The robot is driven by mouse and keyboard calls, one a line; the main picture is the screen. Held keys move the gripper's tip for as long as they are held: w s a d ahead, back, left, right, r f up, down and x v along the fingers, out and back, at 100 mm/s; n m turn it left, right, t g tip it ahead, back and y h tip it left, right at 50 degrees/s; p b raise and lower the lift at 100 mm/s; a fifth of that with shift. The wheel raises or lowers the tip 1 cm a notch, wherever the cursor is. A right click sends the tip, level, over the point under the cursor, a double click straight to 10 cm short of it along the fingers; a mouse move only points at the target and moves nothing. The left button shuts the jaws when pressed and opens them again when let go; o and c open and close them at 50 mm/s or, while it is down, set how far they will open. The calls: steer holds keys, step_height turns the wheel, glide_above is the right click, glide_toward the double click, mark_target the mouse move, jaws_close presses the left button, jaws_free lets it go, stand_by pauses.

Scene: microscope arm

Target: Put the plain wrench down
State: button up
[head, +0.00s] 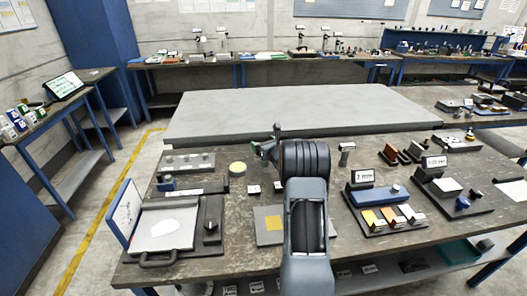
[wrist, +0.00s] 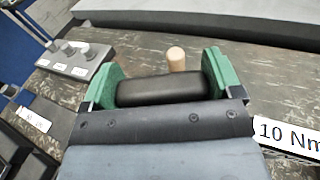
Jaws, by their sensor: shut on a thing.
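My gripper (wrist: 163,78) has green pads and shows in the wrist view. It is shut on a dark, rounded, bar-like thing, which I take to be the plain wrench (wrist: 160,91). The wrench lies crosswise between the pads, and its underside and ends are hidden. A pale wooden peg (wrist: 176,60) stands up just behind it; I cannot tell whether they touch. In the head view my own arm covers most of the gripper and the wrench.
A white "10 Nm" label (wrist: 288,137) is at the right, and another label (wrist: 33,118) at the left. A grey block with knobs (wrist: 76,61) lies to the left.

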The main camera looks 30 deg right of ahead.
steer(key=shift+d+f, duration=0.25)
steer(key=f, duration=0.2)
steer(key=shift+w+d+f+p, duration=0.1)
steer(key=shift+d+f+p, duration=0.15)
steer(key=shift+f+p, duration=0.15)
steer(key=shift+f, duration=0.35)
steer(key=shift+f, duration=0.15)
steer(key=o, duration=1.6)
